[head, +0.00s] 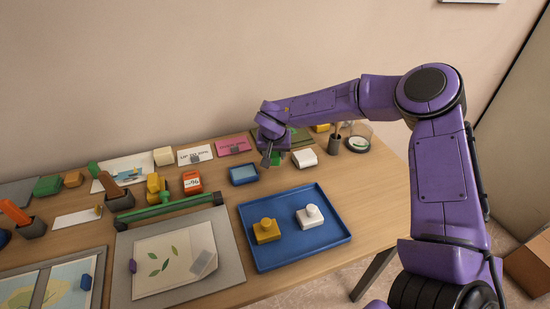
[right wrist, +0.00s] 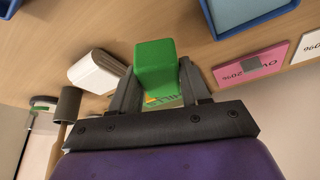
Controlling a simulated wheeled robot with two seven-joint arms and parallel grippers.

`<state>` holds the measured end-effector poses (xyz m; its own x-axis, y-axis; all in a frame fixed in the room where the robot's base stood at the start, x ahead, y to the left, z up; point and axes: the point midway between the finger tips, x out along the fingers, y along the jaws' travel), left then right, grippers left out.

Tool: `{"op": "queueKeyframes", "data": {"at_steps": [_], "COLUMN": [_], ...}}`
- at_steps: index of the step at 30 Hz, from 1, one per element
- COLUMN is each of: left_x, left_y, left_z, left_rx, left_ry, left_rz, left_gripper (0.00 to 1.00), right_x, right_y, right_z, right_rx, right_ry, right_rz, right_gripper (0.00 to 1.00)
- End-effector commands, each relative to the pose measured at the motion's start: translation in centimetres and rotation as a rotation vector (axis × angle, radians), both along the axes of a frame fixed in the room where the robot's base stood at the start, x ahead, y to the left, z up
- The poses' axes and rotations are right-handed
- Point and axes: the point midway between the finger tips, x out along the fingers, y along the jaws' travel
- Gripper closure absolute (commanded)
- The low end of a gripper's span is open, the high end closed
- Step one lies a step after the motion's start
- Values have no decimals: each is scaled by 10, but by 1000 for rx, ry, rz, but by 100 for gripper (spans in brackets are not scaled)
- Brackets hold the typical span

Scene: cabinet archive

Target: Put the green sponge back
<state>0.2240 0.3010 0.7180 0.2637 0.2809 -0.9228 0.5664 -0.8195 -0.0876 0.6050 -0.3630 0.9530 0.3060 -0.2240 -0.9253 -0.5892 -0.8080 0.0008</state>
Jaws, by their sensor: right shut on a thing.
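The green sponge (right wrist: 155,62) is a bright green block between the two fingers of my right gripper (right wrist: 160,88) in the right wrist view. The fingers are shut on its sides. In the head view my right gripper (head: 272,158) is over the back of the table, and only a small part of the green sponge (head: 279,158) shows beside it. I cannot tell whether the sponge touches the table. A small blue tray (head: 244,175) with a light blue inside lies just left of the gripper. My left gripper is not in view.
A pink card (head: 234,146) lies behind left. A large blue tray (head: 318,255) holds yellow and white knobbed pieces. Another green block (head: 47,186) is far left.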

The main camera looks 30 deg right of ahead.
Motion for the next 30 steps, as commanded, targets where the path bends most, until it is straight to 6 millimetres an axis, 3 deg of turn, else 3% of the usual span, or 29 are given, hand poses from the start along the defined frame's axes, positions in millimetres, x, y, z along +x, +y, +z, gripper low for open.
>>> {"op": "queueKeyframes", "data": {"at_steps": [9, 18, 19, 21, 30], "left_x": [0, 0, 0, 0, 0], "left_y": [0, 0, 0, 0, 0], "left_z": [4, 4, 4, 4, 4], "left_rx": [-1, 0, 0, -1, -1], "left_ry": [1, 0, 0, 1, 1], "left_rz": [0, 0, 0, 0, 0], "left_gripper": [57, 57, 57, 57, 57], "right_x": [4, 4, 5, 5, 5], "right_y": [-7, -7, -7, -7, -7], "right_z": [-39, -42, -42, -42, -39], "right_rx": [-1, 0, 0, 0, 1], "right_ry": [-1, -1, -1, -1, -3], "right_rz": [1, 0, 0, 0, 0], "right_gripper": [78, 78, 44, 29, 29]}}
